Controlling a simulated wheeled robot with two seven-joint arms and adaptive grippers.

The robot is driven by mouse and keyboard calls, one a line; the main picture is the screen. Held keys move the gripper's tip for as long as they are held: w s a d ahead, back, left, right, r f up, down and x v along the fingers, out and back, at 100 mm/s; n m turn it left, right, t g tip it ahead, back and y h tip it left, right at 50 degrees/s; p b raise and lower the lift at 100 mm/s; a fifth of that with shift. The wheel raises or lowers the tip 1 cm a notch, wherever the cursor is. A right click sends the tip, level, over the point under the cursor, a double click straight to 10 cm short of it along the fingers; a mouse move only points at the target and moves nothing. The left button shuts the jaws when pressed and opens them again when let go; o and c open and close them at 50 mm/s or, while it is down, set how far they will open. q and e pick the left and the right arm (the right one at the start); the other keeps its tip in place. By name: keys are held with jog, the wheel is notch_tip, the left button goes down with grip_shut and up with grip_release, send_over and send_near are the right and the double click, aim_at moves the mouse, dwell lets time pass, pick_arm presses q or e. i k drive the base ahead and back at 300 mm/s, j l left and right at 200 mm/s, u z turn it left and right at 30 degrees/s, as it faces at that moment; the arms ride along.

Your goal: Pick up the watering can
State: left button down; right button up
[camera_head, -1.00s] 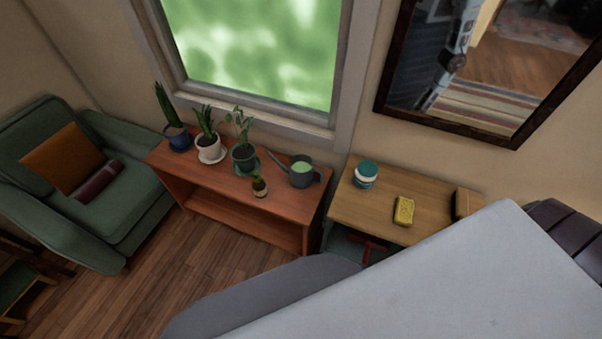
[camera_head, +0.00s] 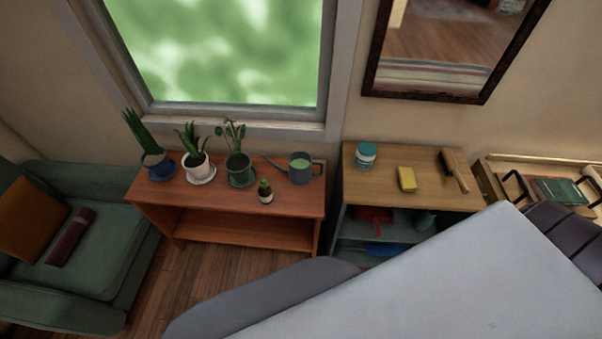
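The watering can (camera_head: 301,169) is grey-green with a light green inside. It stands upright at the right end of the reddish wooden plant shelf (camera_head: 222,234), below the window. Its spout points left towards the potted plants and its handle is on the right. Neither of my grippers is in view. A large pale grey part of my own body fills the lower right and hides the floor there.
Several potted plants (camera_head: 239,170) stand left of the can, with a small cactus pot (camera_head: 265,192) in front. A wooden side table (camera_head: 365,188) on the right holds a jar (camera_head: 366,155), a yellow sponge (camera_head: 407,179) and a brush (camera_head: 455,170). A green armchair (camera_head: 100,255) is at left.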

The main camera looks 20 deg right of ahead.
aim_at(300, 163)
jog(key=j+z, duration=0.25)
jog(key=j, duration=0.2)
jog(key=j+z, duration=0.2)
jog(key=j, duration=0.25)
jog(key=k+j+z, duration=0.1)
jog(key=j+z, duration=0.15)
jog(key=j, duration=0.2)
jog(key=k+j+z, duration=0.2)
jog(key=j, duration=0.25)
jog(key=j+z, duration=0.25)
jog(key=j, duration=0.15)
